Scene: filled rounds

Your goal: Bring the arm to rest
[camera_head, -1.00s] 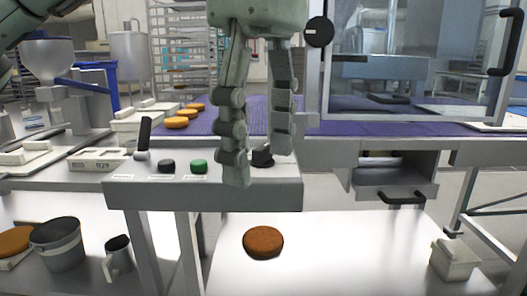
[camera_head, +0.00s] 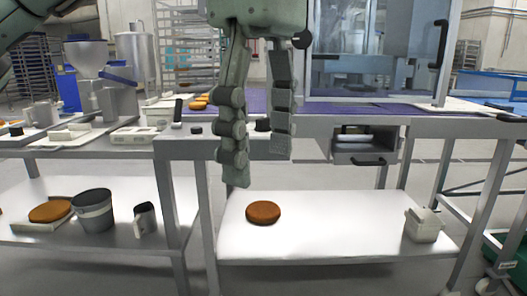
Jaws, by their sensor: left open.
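My left gripper (camera_head: 262,165) hangs from the top of the head view with its fingers pointing down. The two fingers are apart and nothing is between them. It is in front of the work table (camera_head: 185,148), and its tips show above a brown round (camera_head: 263,212) that lies on the white lower shelf (camera_head: 330,215). The gripper hides part of the table top and part of the purple belt behind it. My right gripper is not in view.
A grey bucket (camera_head: 93,212), a dark-topped mug (camera_head: 146,219) and another brown round (camera_head: 50,211) are on the left lower shelf. A white box (camera_head: 422,225) stands at the right of the middle shelf. A glass-fronted machine (camera_head: 375,45) stands behind on the right.

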